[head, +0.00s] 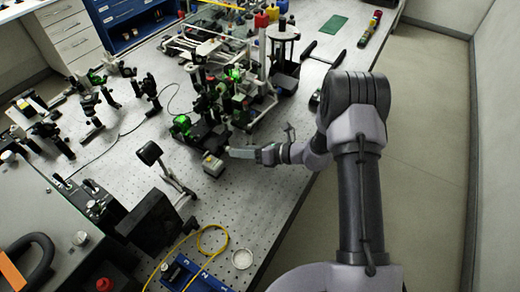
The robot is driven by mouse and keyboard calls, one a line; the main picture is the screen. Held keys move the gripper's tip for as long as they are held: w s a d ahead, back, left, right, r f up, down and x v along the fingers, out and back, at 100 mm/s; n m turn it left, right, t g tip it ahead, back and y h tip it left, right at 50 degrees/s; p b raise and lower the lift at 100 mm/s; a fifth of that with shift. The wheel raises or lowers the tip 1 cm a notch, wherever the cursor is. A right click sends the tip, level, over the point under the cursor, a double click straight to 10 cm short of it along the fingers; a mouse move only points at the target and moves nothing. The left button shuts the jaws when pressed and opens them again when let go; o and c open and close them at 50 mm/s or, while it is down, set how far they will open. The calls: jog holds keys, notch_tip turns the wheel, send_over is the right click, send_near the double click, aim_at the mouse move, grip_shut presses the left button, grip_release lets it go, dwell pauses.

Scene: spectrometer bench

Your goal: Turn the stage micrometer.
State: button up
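My gripper (238,153) reaches in from the right, low over the perforated optical bench (262,190). Its tip points left at a small grey block with a yellowish label (213,164) and at dark stage parts (208,142) just behind it. I cannot make out the stage micrometer knob for certain; it is too small or hidden among these parts. The tip is close to the stage parts, but I cannot tell whether it touches them. The fingers are seen too small and from behind, so their opening does not show.
A frame of rods with green-lit optics (235,75) stands behind the gripper. A tilted black-headed post (150,153) stands front left. A yellow cable (212,228) and a small white dish (242,259) lie in front. Bare bench lies before my gripper.

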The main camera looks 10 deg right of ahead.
jog(key=p+v, duration=0.2)
jog(key=v, duration=1.3)
jog(key=shift+d, duration=0.25)
jog(key=shift+s, duration=0.1)
jog(key=s+a+r+n+g+h+b, duration=0.5)
jog(key=s+a+r+n+b, duration=0.15)
jog(key=s+r+n, duration=0.65)
jog(key=s+d+r+n+t+h+b, duration=0.1)
jog(key=s+d+n+t+h+b, duration=0.1)
jog(key=s+n, duration=0.8)
jog(key=n+t+h+b, duration=0.1)
jog(key=n+t+h, duration=0.1)
jog(key=h, duration=0.1)
jog(key=shift+s+d+r+n+t+h+b, duration=0.2)
jog(key=shift+s+d+n+t+h+b, duration=0.1)
jog(key=shift+n+t+h+b, duration=0.1)
